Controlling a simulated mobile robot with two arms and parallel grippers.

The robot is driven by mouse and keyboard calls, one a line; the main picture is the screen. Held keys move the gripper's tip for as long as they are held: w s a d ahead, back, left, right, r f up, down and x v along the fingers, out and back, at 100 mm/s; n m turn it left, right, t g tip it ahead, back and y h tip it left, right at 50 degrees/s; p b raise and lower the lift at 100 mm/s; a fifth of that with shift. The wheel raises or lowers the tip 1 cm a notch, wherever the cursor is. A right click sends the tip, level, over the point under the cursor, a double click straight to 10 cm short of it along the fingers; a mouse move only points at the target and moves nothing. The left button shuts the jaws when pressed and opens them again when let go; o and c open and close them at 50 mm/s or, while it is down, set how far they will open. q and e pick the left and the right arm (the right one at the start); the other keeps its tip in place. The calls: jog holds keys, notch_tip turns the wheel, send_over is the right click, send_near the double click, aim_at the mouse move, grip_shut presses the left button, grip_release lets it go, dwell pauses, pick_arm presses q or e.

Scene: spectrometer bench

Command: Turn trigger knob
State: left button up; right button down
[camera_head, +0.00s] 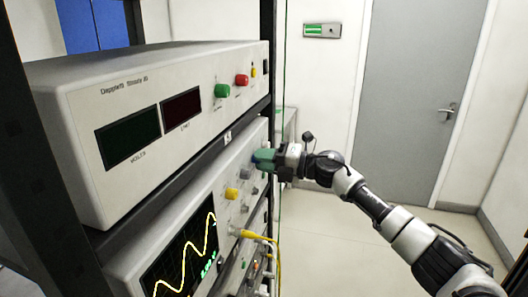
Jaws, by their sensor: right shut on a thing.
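The oscilloscope (150,270) with a yellow wave on its screen sits in the rack below another instrument. My right gripper (264,159) comes in from the right and is shut at the upper right of the oscilloscope's front panel. A blue-green piece shows between the gripper and the panel. The gripper is shut on a knob there, which I take to be the trigger knob; the fingers mostly hide it and I cannot read its label. A yellow knob (231,194) sits lower left of the gripper, apart from it. My left gripper is not in view.
The upper instrument (85,95) has two dark displays, with green (222,91) and red (242,80) knobs. A yellow cable (262,238) hangs from the oscilloscope below my gripper. A dark rack post (268,25) stands close by. The floor towards the grey door (415,90) is clear.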

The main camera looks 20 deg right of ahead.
jog(key=shift+r+m+p, duration=0.1)
jog(key=shift+m+p, duration=0.35)
jog(key=shift+m, duration=0.25)
jog(key=c, duration=1)
grip_release()
jog(key=shift+o, duration=0.2)
jog(key=b+v, duration=0.5)
jog(key=v, duration=0.6)
jog(key=shift+w, duration=0.1)
